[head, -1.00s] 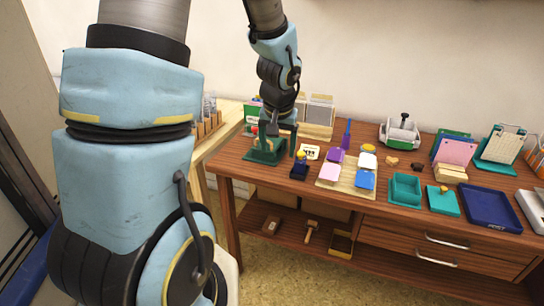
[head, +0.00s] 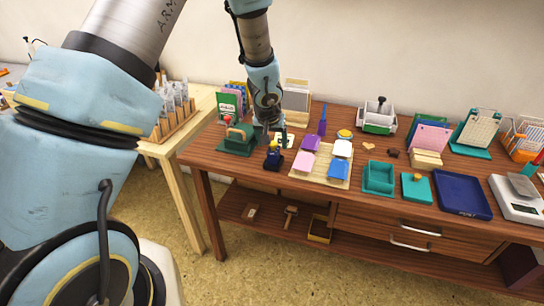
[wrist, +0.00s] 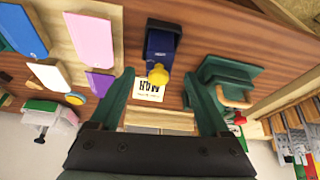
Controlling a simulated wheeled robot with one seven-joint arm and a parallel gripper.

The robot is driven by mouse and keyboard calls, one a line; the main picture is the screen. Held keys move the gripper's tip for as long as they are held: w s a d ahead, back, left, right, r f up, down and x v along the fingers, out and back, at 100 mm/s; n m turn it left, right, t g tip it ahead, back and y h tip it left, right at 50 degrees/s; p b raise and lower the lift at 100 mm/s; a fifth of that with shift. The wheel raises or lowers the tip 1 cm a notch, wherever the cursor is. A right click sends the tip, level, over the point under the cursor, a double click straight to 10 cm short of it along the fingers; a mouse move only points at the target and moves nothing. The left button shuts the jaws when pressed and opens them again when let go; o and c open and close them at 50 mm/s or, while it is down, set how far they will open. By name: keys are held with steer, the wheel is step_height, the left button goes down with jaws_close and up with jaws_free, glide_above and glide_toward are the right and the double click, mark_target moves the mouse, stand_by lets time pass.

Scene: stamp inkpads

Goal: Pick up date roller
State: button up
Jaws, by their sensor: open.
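A small dark blue stamp with a yellow knob, which looks like the date roller (head: 273,160), stands upright near the table's left front. It also shows in the wrist view (wrist: 161,42), its yellow knob pointing toward my gripper. My gripper (head: 270,137) is over the left part of the table, just behind and above it. In the wrist view my open gripper (wrist: 158,76) has its two green fingers spread wide, with the yellow knob between their tips in the picture. The fingers hold nothing. I cannot tell how far above the knob they are.
A green press (head: 236,142) stands close on the left. A printed white card (wrist: 149,91) lies behind the roller. A wooden board (head: 318,182) with coloured pads is on the right. A teal tray (head: 378,190) and a dark blue tray (head: 462,213) lie farther right.

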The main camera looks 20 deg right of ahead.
mark_target(273, 148)
steer(key=x, duration=0.2)
steer(key=p+x, duration=0.1)
steer(key=x, duration=0.1)
steer(key=shift+s+a+f, duration=0.1)
steer(key=shift+s+a, duration=0.05)
steer(key=shift+s, duration=0.15)
steer(key=shift+w+f, duration=0.2)
steer(key=shift+f, duration=0.4)
jaws_close()
